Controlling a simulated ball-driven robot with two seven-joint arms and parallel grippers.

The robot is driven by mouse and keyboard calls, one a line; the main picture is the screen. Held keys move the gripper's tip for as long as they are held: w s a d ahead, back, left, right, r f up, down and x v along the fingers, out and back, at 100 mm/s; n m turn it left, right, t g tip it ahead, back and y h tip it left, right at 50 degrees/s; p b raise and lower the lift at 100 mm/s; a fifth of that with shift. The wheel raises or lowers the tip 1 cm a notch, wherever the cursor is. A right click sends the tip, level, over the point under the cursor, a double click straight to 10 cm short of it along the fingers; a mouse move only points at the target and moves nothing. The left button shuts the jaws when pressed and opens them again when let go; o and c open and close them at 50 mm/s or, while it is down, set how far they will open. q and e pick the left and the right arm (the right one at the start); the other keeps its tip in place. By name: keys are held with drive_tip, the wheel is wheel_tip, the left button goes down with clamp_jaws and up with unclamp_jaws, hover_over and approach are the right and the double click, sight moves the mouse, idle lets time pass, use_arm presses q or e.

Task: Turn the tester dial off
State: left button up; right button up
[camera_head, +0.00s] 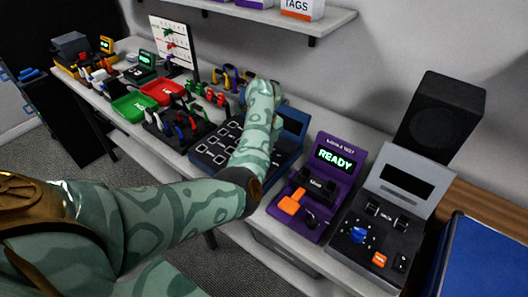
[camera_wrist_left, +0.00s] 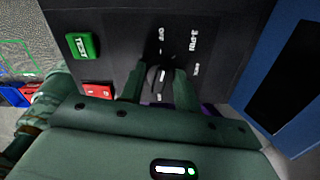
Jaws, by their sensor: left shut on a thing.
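The tester's dark panel (camera_wrist_left: 120,30) fills the top of the left wrist view, with a black dial (camera_wrist_left: 156,75) and printed labels around it, OFF among them. The dial knob is narrow and lies between the two green fingers of my left gripper (camera_wrist_left: 159,86), which is shut on it. Which label the dial points at is hard to tell. In the head view my left arm reaches across a blue tester (camera_head: 291,124), hiding the dial and the fingertips. My right gripper is not in view.
On the panel are a green TEST button (camera_wrist_left: 82,45) and a red button (camera_wrist_left: 97,91), left of the gripper. A purple READY unit (camera_head: 334,160) and a grey device with a blue knob (camera_head: 357,235) stand to the right. Red (camera_head: 163,92) and green (camera_head: 134,106) trays lie left.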

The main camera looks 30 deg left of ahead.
use_arm(q)
drive_tip(key=shift+n+b, duration=0.55)
drive_tip(key=shift+n, duration=0.55)
drive_tip(key=o, duration=1)
drive_tip(key=shift+r, duration=0.1)
wheel_tip(320, 180, up, 16)
drive_tip(key=p, duration=0.5)
drive_tip(key=shift+r, duration=0.1)
drive_tip(key=shift+a, duration=0.1)
